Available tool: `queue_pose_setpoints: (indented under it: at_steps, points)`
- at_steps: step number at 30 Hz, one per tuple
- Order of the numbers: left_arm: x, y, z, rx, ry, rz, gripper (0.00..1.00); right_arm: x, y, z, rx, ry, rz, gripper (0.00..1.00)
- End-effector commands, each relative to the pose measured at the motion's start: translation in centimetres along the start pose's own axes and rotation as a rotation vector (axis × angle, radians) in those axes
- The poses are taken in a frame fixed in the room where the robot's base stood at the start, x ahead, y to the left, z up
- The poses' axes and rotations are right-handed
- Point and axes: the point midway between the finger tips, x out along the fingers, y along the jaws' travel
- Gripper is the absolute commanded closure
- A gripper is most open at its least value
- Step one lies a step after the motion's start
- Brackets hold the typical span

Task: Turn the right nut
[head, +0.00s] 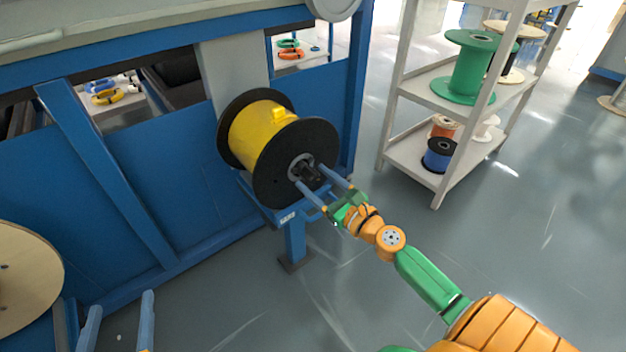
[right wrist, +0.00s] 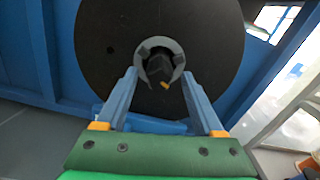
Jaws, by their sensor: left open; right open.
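The right nut (head: 308,172) is a dark lobed knob at the centre of the near black flange of a spool wound with yellow cable (head: 262,130). It also shows in the right wrist view (right wrist: 158,68), inside a grey ring, with a small orange mark on it. My right gripper (head: 312,176) is open, its two blue fingers pointing at the flange, one on each side of the nut. In the right wrist view the fingertips (right wrist: 159,76) sit beside the grey ring, and I cannot tell if they touch it. My left gripper (head: 120,308) is open and empty at the bottom left.
The spool hangs on a blue machine frame (head: 150,190) with a blue post below it. A pale wooden reel (head: 28,275) stands at the left edge. A shelf (head: 412,150) with green and blue spools is on the right. The floor between is clear.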

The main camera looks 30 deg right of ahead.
Motion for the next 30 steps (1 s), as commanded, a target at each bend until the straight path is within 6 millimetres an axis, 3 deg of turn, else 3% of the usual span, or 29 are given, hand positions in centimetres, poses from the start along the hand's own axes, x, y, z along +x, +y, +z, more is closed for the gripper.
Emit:
queue_pose_setpoints:
  at_steps: [9, 15, 17, 30]
  points:
    - [0.02, 0.02, -0.03, 0.0, 0.003, 0.0, 0.19, 0.66, 0.06, -0.03, -0.003, 0.001, 0.002, 0.33]
    - [0.03, 0.02, -0.02, 0.0, 0.003, 0.0, 0.19, 0.64, 0.07, -0.04, -0.003, 0.001, 0.002, 0.87]
    - [0.03, 0.02, -0.02, 0.0, 0.003, 0.0, 0.19, 0.64, 0.07, -0.04, -0.004, 0.001, 0.002, 1.0]
    - [0.04, 0.02, -0.04, -0.001, 0.004, 0.0, 0.19, 0.63, 0.03, -0.07, -0.095, 0.001, 0.001, 1.0]
